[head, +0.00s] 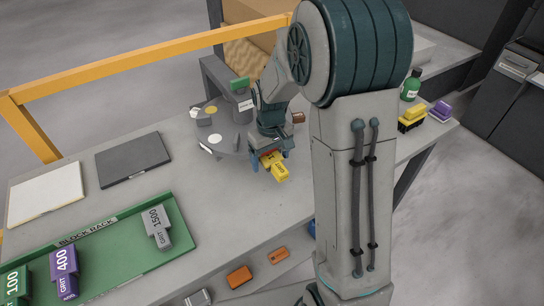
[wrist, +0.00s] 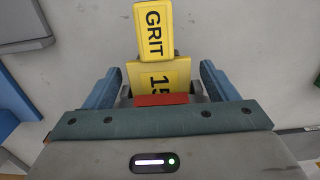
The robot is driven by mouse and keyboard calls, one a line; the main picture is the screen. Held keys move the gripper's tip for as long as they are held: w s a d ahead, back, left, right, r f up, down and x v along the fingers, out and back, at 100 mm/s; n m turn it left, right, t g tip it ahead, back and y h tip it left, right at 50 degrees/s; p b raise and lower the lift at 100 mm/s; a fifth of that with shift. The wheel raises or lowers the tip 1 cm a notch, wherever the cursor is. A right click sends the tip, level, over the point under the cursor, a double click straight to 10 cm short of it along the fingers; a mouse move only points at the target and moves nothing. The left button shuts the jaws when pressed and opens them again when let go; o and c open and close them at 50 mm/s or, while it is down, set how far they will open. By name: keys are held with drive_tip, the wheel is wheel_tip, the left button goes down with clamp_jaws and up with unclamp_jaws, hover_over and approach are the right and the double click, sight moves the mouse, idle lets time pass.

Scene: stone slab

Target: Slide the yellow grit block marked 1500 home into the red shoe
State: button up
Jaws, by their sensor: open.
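The yellow grit block (head: 280,171) lies near the bench's middle. In the wrist view the yellow block (wrist: 154,32) shows "GRIT" and "15"; the rest of its number is hidden. A red piece, apparently the red shoe (wrist: 161,99), lies across the block's near end, and a little red also shows in the head view (head: 266,157). How deep the block sits in it is hidden. My gripper (wrist: 160,80) is open, with a blue finger on each side of the block and gaps between. In the head view my gripper (head: 270,157) is low over the bench.
A green block rack (head: 120,255) at front left holds green 100, purple 400 and grey 1500 blocks. A grey round turntable (head: 228,142) stands close left of my gripper. A green bottle (head: 411,85) and small blocks (head: 411,118) stand at right.

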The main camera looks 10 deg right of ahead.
sight(270, 157)
wheel_tip(270, 157, up, 14)
drive_tip(key=shift+b, duration=0.3)
idle(0.3)
